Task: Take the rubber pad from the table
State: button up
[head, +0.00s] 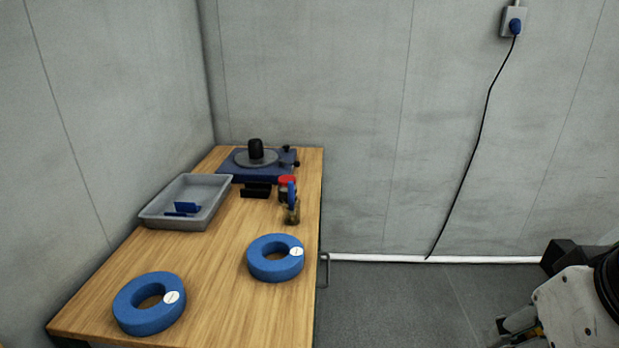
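The wooden table (222,262) runs along the left wall. A small black block or pad (256,190) lies on it in front of the dark blue turntable-like stand; it may be the rubber pad, but I cannot tell for sure. Small blue pieces (186,207) lie in the grey tray (160,219). My arm (575,308) shows only in part at the lower right, well away from the table and over the floor side. Its fingers cannot be made out clearly, and no object is seen held in it.
Two thick blue rings (150,318) with white labels lie at the table's front. The blue stand (235,170) carries a grey disc and black knob. A small red-topped and blue-handled item (291,203) stands near the right edge. Floor between table and arm is clear.

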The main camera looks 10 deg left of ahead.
aim_at(253, 190)
jog(key=i+l+z, duration=0.2)
jog(key=i, duration=0.55)
jog(key=i+z, duration=0.2)
jog(key=i, duration=0.6)
jog(key=i+l+u, duration=0.15)
jog(key=i+u, duration=0.3)
jog(key=i+l+u, duration=0.3)
jog(key=i+u, duration=0.15)
jog(key=i+l+u, duration=0.75)
jog(key=l+u, duration=0.2)
